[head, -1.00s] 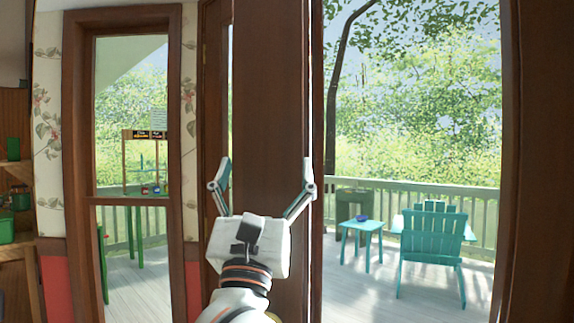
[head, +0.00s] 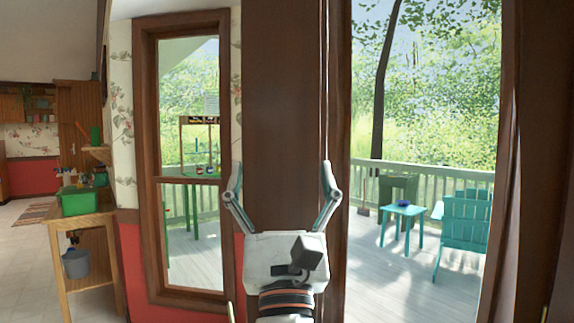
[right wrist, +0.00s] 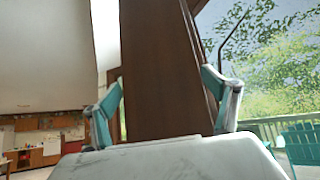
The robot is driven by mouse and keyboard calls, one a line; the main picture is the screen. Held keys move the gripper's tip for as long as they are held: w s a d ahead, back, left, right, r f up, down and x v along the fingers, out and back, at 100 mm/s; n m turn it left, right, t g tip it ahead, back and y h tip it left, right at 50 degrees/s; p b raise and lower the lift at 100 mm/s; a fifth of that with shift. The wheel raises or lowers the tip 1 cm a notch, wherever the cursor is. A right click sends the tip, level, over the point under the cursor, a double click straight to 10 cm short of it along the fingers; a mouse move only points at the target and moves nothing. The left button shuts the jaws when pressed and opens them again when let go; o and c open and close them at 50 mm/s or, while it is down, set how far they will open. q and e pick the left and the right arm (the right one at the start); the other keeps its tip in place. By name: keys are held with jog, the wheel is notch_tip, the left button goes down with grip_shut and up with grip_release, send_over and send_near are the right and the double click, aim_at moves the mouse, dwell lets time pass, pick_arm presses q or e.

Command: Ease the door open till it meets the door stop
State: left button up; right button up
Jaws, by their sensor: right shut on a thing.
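The dark brown wooden door (head: 282,110) stands edge-on in the middle of the head view, with the doorway to the deck open on its right. My right gripper (head: 281,185) is shut on the door's edge stile, one finger on each side of it. In the right wrist view the door (right wrist: 160,70) rises between the two teal-padded fingers of the same gripper (right wrist: 167,108). My left gripper is not in view. I cannot make out a door stop in these frames.
A framed window (head: 190,240) is beside the door. Outside are a teal table (head: 403,210) and a teal chair (head: 465,225) on the deck.

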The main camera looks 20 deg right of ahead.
jog(key=shift+s+a+n+y+p, duration=0.2)
jog(key=shift+s+y, duration=0.15)
jog(key=shift+s, duration=0.35)
jog(key=shift+s+a+n+y+p, duration=0.15)
jog(key=shift+s+y, duration=0.2)
jog(key=shift+s, duration=0.35)
jog(key=o, duration=1.5)
jog(key=shift+d, duration=0.1)
jog(key=v, duration=1.2)
jog(key=shift+f, duration=0.15)
